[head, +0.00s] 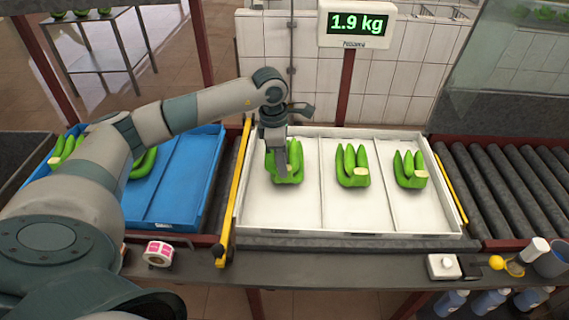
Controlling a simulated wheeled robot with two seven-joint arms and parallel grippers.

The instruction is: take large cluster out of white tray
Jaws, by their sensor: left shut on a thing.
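The white tray (302,212) sits on the conveyor in the middle of the head view and is split into three compartments. A green banana cluster (291,172) lies in its left compartment. Another cluster (352,168) lies in the middle compartment and a smaller-looking one (408,170) in the right compartment. My left gripper (283,170) points down into the left compartment, shut on the cluster there and partly covering it. I cannot tell whether that cluster touches the tray floor. My right gripper is not in view.
A blue tray (183,190) with green clusters stands at the left, partly behind my left arm. A scale display (358,24) reads 1.9 kg. Yellow rails (236,180) flank the white tray. A pink label roll (158,253) lies on the front ledge. Bare rollers (500,185) are at the right.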

